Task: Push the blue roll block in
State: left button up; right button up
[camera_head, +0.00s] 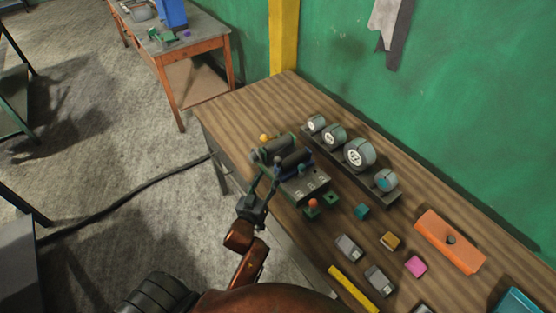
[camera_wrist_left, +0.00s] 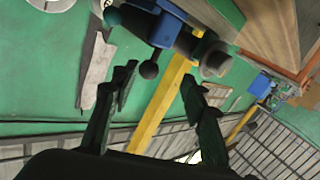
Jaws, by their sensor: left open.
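The blue roll block (camera_head: 304,157) sits on the small machine with dark rollers (camera_head: 312,184) on the wooden bench. It also shows at the top of the left wrist view (camera_wrist_left: 165,24), with a dark ball-ended knob (camera_wrist_left: 149,70) below it. My left gripper (camera_head: 272,168) is at the machine's left side, near the rollers. In the left wrist view its two fingers (camera_wrist_left: 157,80) are apart, with the knob between or just beyond their tips. I cannot tell whether they touch it. My arm and gripper hide part of the machine's near side. My right gripper is not in view.
A rack of dial gauges (camera_head: 358,154) stands behind the machine. An orange block (camera_head: 450,241), a pink block (camera_head: 416,266), a yellow bar (camera_head: 352,289) and small grey items lie to the right. The bench's far left is clear. A green wall rises behind.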

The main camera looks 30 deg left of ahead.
aim_at(278, 159)
pick_arm(q)
jog(key=shift+t, duration=0.4)
jog(key=x, duration=0.2)
jog(key=r+x, duration=0.1)
jog(key=x, duration=0.2)
jog(key=d+x, duration=0.1)
jog(key=x, duration=0.2)
jog(key=shift+w+a+r, duration=0.1)
jog(key=shift+w+r, duration=0.15)
jog(key=shift+w, duration=0.1)
jog(key=shift+c, duration=0.5)
grip_shut()
